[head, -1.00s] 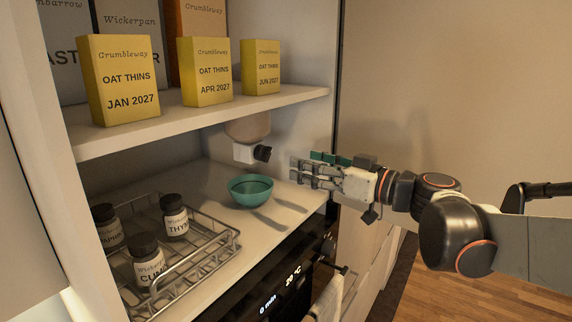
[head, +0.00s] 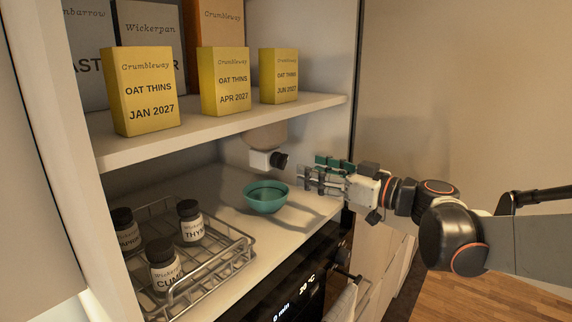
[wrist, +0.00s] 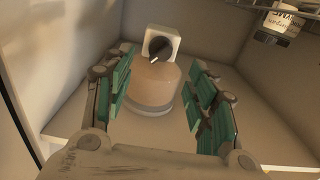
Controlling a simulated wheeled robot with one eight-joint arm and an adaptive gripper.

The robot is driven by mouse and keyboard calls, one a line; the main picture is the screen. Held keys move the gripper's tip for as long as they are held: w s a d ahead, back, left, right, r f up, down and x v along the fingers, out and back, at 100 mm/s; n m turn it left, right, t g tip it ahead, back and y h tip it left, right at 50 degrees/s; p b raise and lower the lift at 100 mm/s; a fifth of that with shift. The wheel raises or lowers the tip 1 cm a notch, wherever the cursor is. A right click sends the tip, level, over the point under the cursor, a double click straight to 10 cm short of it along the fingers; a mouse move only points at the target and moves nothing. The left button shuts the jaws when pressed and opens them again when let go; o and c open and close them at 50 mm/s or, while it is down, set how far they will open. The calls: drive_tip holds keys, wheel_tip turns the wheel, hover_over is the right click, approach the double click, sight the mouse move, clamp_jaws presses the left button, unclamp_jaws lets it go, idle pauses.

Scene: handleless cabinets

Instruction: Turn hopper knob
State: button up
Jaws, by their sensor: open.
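The hopper (head: 268,135) hangs under the shelf, with a white outlet block and a black knob (head: 279,160) on its side. In the wrist view the knob (wrist: 158,47) shows as a dark disc with a pale pointer line, on the white block above the tan hopper body (wrist: 150,85). My gripper (head: 304,178) is open and empty, a short gap to the right of the knob. In the wrist view its green-padded fingers (wrist: 162,85) stand either side of the hopper and knob, not touching them. A teal bowl (head: 265,197) stands on the counter below the outlet.
A wire tray (head: 245,248) with spice jars (head: 190,221) stands left of the bowl. Yellow boxes (head: 224,82) line the shelf (head: 220,125) above. The cabinet's right side edge (head: 354,110) is close to my gripper. An oven (head: 300,290) is below the counter.

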sight(286, 163)
drive_tip(key=x, duration=0.8)
drive_tip(key=shift+w+a, duration=0.15)
drive_tip(key=shift+a, duration=0.15)
drive_tip(key=c, duration=1)
